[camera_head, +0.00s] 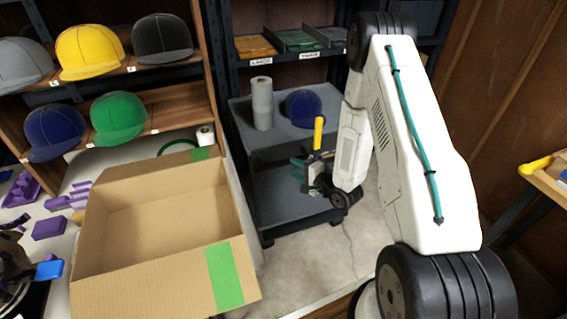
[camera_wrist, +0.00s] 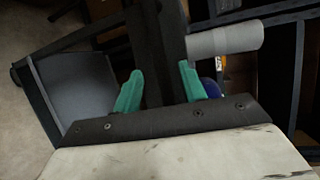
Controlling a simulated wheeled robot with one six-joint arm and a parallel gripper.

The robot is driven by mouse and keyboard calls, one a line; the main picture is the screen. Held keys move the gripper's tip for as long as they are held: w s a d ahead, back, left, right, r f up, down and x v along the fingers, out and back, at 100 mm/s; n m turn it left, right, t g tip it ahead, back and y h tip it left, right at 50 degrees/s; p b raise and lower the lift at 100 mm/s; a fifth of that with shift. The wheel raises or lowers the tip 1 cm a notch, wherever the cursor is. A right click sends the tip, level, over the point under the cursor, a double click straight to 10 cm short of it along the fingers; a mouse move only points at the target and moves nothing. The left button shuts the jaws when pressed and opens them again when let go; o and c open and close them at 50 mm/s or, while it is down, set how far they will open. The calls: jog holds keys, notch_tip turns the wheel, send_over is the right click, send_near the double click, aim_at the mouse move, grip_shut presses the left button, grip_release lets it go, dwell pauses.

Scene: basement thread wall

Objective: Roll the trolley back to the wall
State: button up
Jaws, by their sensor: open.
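The trolley (camera_head: 285,133) is a dark grey two-shelf cart in the middle of the head view, in front of the shelving at the back wall. Stacked grey rolls (camera_head: 262,104) and a blue cap (camera_head: 303,107) sit on its top shelf. My gripper (camera_head: 305,171) is at the trolley's near side, below the top shelf level, partly hidden by its own body. In the wrist view its green fingers (camera_wrist: 157,88) are apart, with a dark bar of the trolley showing between them. I cannot tell whether they touch it. A grey roll (camera_wrist: 224,42) shows beyond the right finger.
An open cardboard box (camera_head: 165,221) with green tape stands left of the trolley. Caps rest on wooden shelves (camera_head: 165,95) at left. A shelving unit with trays (camera_head: 297,40) stands behind. A wooden bench (camera_head: 547,180) is at right. Bare floor (camera_head: 305,255) lies before the trolley.

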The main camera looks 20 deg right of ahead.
aim_at(286, 163)
jog(key=x, duration=0.6)
jog(key=shift+w+a+f, duration=0.1)
jog(key=shift+w+a, duration=0.05)
jog(key=shift+w, duration=0.2)
grip_shut()
